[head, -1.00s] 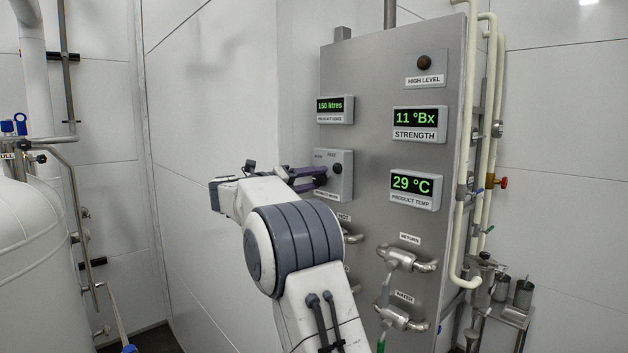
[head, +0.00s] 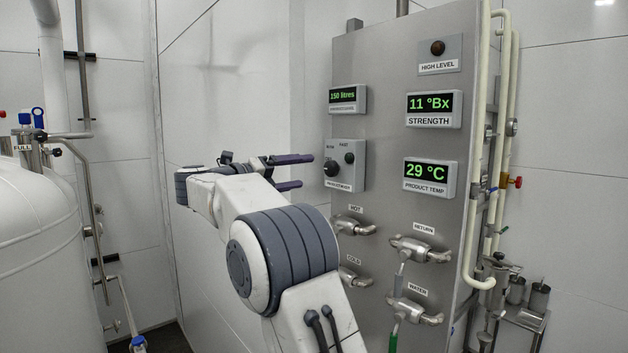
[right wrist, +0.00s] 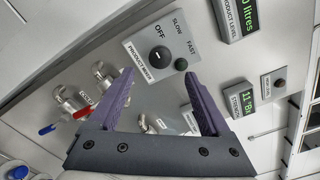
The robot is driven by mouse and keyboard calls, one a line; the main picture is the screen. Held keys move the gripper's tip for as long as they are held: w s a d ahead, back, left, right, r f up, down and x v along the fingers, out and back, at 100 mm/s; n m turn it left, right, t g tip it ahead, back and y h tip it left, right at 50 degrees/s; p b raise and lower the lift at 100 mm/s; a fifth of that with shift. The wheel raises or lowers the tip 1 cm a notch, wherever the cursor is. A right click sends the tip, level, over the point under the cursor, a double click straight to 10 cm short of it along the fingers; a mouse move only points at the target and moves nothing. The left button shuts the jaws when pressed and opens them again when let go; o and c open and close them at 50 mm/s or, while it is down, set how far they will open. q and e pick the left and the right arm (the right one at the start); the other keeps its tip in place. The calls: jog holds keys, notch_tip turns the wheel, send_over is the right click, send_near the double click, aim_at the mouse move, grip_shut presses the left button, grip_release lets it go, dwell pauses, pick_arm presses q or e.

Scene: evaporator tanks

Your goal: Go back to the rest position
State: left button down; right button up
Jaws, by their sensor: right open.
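My right gripper (head: 306,172) is open and empty, just left of the selector box in the head view. Its purple fingers point at the panel, with a gap before the box. The selector box (head: 345,181) carries a large black knob (head: 332,168) and a small dark button (head: 350,158). In the right wrist view the large knob (right wrist: 159,57) lies beyond the space between the open fingertips (right wrist: 160,78), apart from them. The labels OFF, SLOW and FAST are around it. My left gripper is not in view.
The steel panel (head: 385,65) holds green displays (head: 433,110) and pipe valves (head: 420,250) below. Cream pipes (head: 476,170) run down its right side. A white tank (head: 40,250) stands at the left. Open space lies between the tank and the panel.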

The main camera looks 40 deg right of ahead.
jog(key=shift+a, duration=1)
